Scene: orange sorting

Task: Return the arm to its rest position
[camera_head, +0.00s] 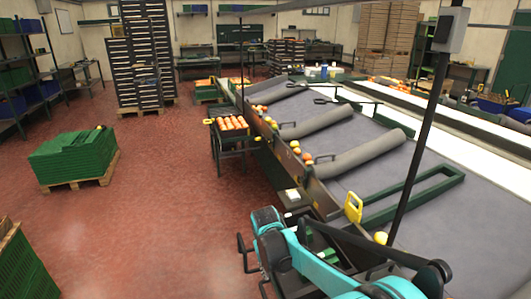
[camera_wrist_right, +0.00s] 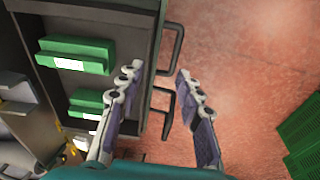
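My right arm, teal and black, comes into the head view at the bottom and reaches over the near end of the sorting line; its fingers are not clear there. Nothing is between the fingers except a view of red floor and dark bar handles (camera_wrist_right: 168,105). The gripper is beside a dark frame with green blocks (camera_wrist_right: 76,54) bearing white labels. My left gripper is not in view.
The grey sorting table (camera_head: 330,105) has several oranges along its left edge. A crate of oranges (camera_head: 232,124) stands beside it. A yellow bracket (camera_head: 353,207) and a dark post (camera_head: 418,130) are close to my arm. Green crates (camera_head: 75,155) sit on a pallet at left; red floor between is free.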

